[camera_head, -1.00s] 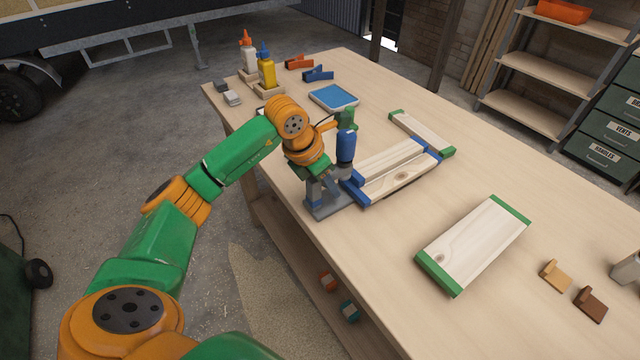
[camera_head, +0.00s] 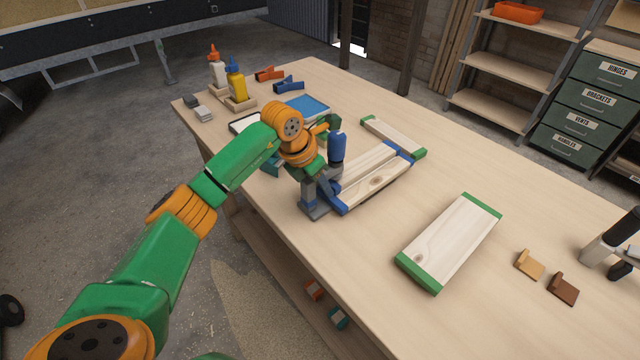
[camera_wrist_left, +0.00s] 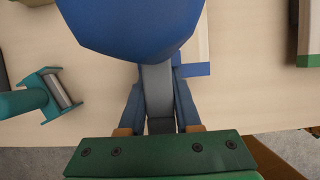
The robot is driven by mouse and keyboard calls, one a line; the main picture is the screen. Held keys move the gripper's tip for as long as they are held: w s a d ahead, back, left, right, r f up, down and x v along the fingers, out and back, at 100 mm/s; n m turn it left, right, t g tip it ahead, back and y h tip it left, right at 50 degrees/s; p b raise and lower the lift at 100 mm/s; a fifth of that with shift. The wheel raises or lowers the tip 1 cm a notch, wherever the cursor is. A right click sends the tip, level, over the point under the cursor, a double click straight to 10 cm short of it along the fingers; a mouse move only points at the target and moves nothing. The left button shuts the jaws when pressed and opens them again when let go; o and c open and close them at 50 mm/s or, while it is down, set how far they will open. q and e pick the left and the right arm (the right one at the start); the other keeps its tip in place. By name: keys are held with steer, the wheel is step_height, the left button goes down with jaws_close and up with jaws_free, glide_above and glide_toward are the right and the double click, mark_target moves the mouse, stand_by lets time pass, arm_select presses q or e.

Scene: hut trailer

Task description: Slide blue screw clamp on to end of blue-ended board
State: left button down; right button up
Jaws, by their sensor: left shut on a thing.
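The blue-ended board (camera_head: 378,186) lies on the table, with pale wood and blue strips at its ends. The blue screw clamp has an upright blue handle (camera_head: 337,150) and a grey body low at the board's near left end. In the left wrist view the handle (camera_wrist_left: 135,25) fills the top middle and hides part of the board; a blue end strip (camera_wrist_left: 192,70) shows beside it. My left gripper (camera_head: 324,174) is shut on the clamp, its fingers around the grey shaft (camera_wrist_left: 157,100). Whether the jaws straddle the board end is hidden. My right gripper is out of view.
Green-ended boards lie behind (camera_head: 393,136) and at right (camera_head: 450,243). Glue bottles (camera_head: 236,82), orange (camera_head: 269,74) and blue (camera_head: 289,85) clamps and a blue pad (camera_head: 302,106) are at the back. Small wood blocks (camera_head: 529,264) lie right. A teal tool (camera_wrist_left: 40,98) is left of my gripper.

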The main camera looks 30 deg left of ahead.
arm_select(q)
steer(key=c, duration=0.6)
jaws_free()
steer(key=shift+r, duration=0.1)
steer(key=shift+o, duration=0.4)
steer(key=shift+s+d, duration=0.1)
